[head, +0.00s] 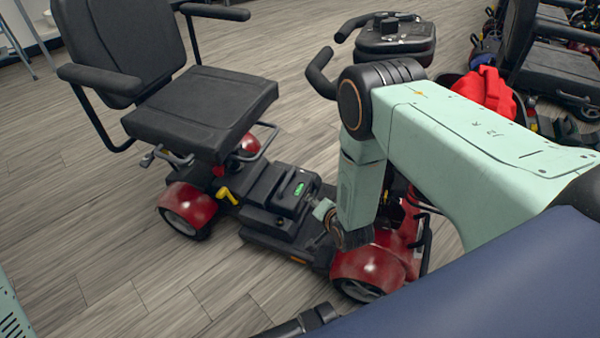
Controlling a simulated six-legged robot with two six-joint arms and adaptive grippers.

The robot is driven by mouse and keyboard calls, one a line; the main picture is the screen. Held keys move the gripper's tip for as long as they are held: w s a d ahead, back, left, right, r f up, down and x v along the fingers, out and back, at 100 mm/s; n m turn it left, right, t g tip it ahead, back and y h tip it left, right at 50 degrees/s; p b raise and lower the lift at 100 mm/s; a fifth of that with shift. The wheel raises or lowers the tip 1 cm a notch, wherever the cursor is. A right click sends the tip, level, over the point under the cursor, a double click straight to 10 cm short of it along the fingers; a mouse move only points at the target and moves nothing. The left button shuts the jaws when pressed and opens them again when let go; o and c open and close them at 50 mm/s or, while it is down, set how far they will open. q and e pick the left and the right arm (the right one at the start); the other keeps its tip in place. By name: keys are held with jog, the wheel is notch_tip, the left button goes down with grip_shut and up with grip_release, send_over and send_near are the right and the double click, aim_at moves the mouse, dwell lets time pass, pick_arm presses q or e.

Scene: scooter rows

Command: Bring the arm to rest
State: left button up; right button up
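My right arm (440,135) comes in from the right edge, pale green with a dark round elbow joint (368,100). Its forearm (357,190) hangs down in front of a red and black mobility scooter (188,209). The wrist end is dark and blends with the scooter's black deck, so I cannot make out the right gripper's fingers or anything in them. I cannot tell whether the arm touches the scooter. My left gripper is not in view.
The scooter's black seat (205,100) stands at upper left, its tiller (395,38) behind my elbow. More scooters (552,65) and a red item (487,90) are at upper right. Wood-look floor (75,190) is open at left. A dark blue surface (490,285) fills the lower right.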

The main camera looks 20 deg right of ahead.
jog(key=s+a+f+n+g+p, duration=0.2)
jog(key=s+n+g, duration=0.45)
jog(key=s, duration=1.15)
jog(key=s+a+r+n+g+p, duration=0.1)
jog(key=s+r+n+g, duration=0.1)
jog(key=s+r, duration=0.3)
jog(key=s+a+r+n+g+p, duration=0.1)
jog(key=s+r+n+g, duration=0.1)
jog(key=s+r, duration=0.4)
jog(key=s, duration=0.5)
jog(key=shift+s+r+y, duration=0.2)
jog(key=shift+r+y, duration=0.1)
jog(key=shift+n, duration=0.25)
